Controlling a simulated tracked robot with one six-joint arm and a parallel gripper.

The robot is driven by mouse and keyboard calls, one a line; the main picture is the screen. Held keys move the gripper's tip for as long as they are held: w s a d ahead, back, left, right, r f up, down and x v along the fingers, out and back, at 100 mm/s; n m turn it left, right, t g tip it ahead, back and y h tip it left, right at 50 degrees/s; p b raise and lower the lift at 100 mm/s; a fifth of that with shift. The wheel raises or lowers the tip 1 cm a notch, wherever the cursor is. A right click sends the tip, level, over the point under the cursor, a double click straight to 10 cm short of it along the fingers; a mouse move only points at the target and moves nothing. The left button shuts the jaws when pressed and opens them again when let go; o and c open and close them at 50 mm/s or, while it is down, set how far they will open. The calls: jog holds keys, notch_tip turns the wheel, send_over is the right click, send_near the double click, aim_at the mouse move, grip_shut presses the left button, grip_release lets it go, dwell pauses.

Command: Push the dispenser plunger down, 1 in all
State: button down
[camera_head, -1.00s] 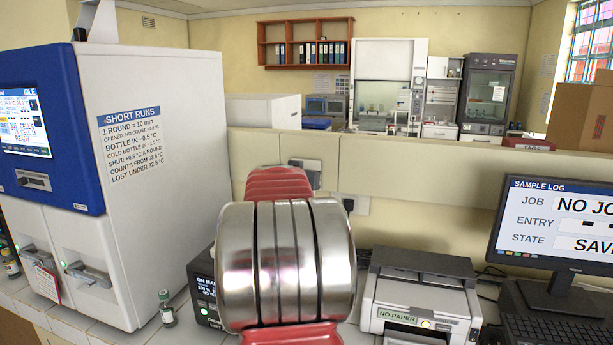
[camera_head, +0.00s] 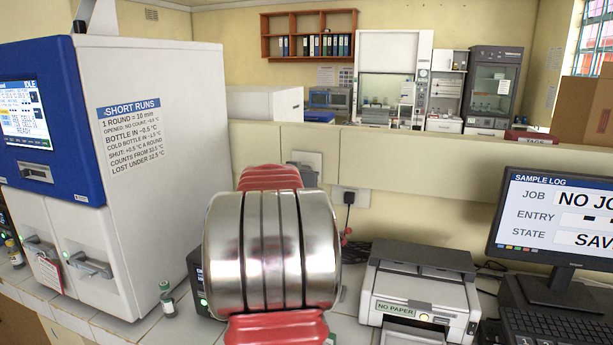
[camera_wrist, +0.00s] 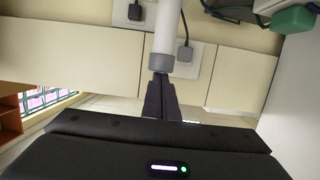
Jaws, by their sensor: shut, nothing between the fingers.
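In the wrist view, which looks upside down, a white upright tube with a grey end cap (camera_wrist: 162,62) stands in the middle; it looks like the dispenser plunger. My gripper (camera_wrist: 160,76) has its dark fingers shut together, their tips right at the grey cap and in line with it. I cannot tell whether they touch or how far the plunger is pressed. In the head view my silver and red arm hides the dispenser and the fingers.
A blue and white incubator (camera_head: 150,190) stands left, with a small vial (camera_head: 167,299) beside it. A printer (camera_head: 420,290) and a monitor (camera_head: 555,220) stand right. A low cream partition (camera_head: 430,165) runs behind. A green object (camera_wrist: 294,20) shows at the wrist view's upper right corner.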

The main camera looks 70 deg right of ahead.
jog(key=a+r, duration=0.6)
jog(key=a, duration=0.3)
jog(key=shift+s+a+r, duration=0.15)
jog(key=shift+s+a, duration=0.2)
jog(key=shift+s, duration=0.05)
dwell(1.3)
